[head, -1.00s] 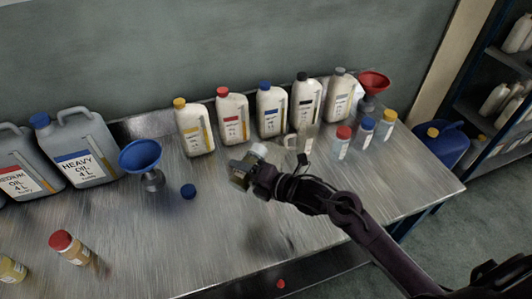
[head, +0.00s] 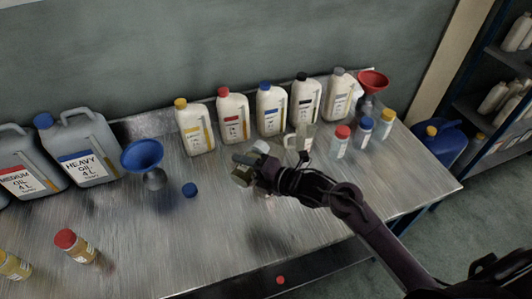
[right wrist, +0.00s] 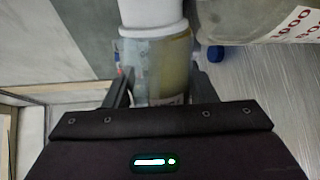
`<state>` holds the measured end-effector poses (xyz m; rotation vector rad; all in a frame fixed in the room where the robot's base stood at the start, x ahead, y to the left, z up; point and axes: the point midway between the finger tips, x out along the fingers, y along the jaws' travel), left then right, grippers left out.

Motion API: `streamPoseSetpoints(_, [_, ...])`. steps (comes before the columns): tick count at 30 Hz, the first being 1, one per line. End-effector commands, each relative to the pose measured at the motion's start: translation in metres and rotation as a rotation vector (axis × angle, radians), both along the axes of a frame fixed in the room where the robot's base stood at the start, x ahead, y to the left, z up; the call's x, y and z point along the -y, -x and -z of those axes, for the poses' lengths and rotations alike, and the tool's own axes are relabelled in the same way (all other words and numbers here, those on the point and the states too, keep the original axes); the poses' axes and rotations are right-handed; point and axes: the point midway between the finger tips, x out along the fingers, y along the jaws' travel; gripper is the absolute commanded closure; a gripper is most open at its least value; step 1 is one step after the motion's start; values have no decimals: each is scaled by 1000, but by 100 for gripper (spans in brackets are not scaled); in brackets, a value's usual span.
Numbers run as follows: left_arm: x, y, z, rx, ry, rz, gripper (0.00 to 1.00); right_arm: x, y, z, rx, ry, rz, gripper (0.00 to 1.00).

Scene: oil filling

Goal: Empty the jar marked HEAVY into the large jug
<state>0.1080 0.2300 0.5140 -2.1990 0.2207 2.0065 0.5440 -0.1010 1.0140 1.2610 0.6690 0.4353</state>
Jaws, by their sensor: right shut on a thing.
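My right gripper (head: 256,170) is shut on a small clear jar (right wrist: 165,72) with a white top part and yellowish contents. I cannot read a marking on the jar; it is partly hidden by the fingers in the head view. The gripper holds it above the middle of the table. A clear jug (head: 301,139) with a handle stands just right of and behind the gripper. In the right wrist view, a large clear vessel with red numbers (right wrist: 262,22) is at the upper right, beside the held jar. My left gripper is not in view.
A blue funnel (head: 142,155) and a grey HEAVY OIL can (head: 85,150) stand left. White bottles (head: 233,118) line the back. Small capped jars (head: 341,143) stand right. The front middle is clear.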

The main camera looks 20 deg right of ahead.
Motion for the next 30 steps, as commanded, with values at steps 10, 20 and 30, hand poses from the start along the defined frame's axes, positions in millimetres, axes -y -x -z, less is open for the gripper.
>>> streamPoseSetpoints(10, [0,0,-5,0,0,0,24,0,-1,-4,-24,-27,-1,76])
streamPoseSetpoints(20, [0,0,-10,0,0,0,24,1,-1,-7,-49,-54,-1,76])
streamPoseSetpoints(30, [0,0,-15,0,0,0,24,1,-1,-10,-75,-82,-1,76])
